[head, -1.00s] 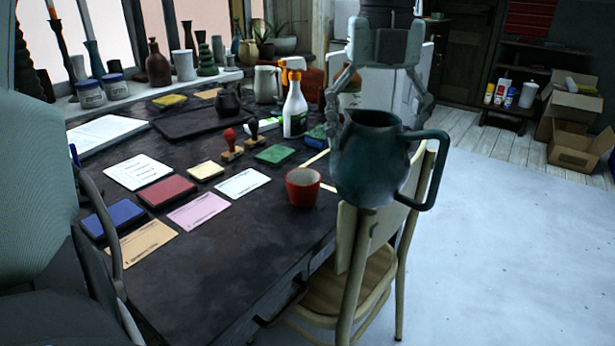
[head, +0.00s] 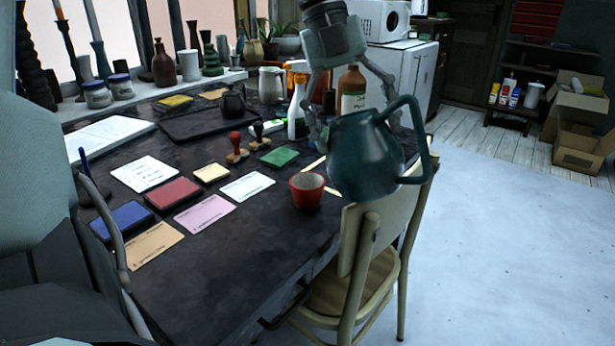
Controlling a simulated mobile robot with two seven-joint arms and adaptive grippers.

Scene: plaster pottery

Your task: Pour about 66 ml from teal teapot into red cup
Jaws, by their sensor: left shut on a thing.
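The teal teapot (head: 365,160) hangs in the air at the right edge of the table, in front of the chair back. It is tilted to the left, with its handle on the right raised. My left gripper (head: 354,112) comes down from above and is shut on the teapot, its fingers on either side of the rim. The red cup (head: 306,193) stands upright on the table, just left of and slightly lower than the teapot. The two look apart. The cup's pale inside shows, but I cannot tell how much liquid it holds. No stream is visible.
A wooden chair (head: 362,240) stands at the table's right edge, below the teapot. Ink pads, cards and stamps (head: 236,150) lie left of the cup. A spray bottle (head: 297,115) and a brown bottle (head: 353,88) stand behind. Bare dark table (head: 250,235) lies in front.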

